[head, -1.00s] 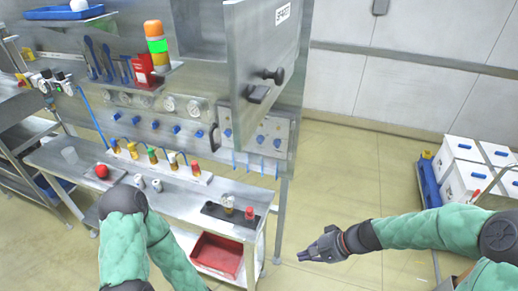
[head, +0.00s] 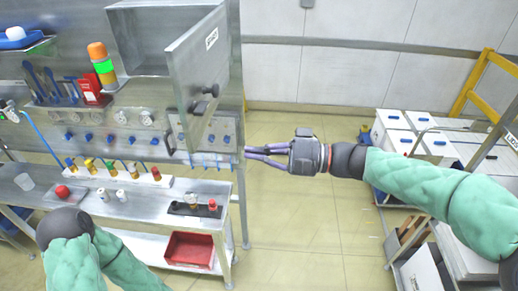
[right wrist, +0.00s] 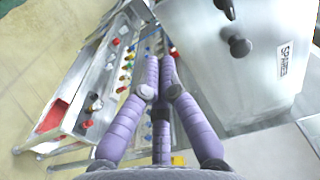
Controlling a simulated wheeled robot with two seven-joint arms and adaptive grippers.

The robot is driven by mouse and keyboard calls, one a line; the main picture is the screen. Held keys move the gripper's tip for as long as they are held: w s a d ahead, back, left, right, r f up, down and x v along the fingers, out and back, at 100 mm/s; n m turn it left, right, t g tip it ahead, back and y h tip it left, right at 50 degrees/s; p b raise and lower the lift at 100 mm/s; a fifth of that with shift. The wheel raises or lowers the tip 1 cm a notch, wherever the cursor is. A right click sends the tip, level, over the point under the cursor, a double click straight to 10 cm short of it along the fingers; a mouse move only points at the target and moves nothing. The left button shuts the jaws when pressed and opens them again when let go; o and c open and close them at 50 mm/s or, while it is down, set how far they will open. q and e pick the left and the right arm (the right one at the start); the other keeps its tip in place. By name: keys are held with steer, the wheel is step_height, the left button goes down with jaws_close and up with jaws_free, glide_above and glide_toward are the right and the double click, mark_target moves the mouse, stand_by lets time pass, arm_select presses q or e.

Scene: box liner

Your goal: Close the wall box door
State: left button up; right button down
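The wall box (head: 150,38) is a grey metal box at the upper left of the head view. Its door (head: 192,90) stands open, swung outward to the right, with a label and dark knobs on its face. The door also shows in the right wrist view (right wrist: 245,85), at the upper right. My right gripper (head: 248,153) is below and right of the door, apart from it, with fingers pointing left. In the right wrist view its purple fingers (right wrist: 160,62) come together at the tips with nothing between them. My left arm shows at the lower left; its gripper is out of view.
A metal bench (head: 120,207) with bottles, a red ball (head: 62,191) and a dark tray (head: 195,210) stands below the box. A red bin (head: 190,250) is on its lower shelf. White boxes (head: 405,135) stand at right. The floor between is clear.

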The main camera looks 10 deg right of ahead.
steer(key=p+x, duration=0.2)
steer(key=x, duration=0.8)
steer(key=shift+a+p, duration=0.15)
steer(key=shift+p, duration=0.2)
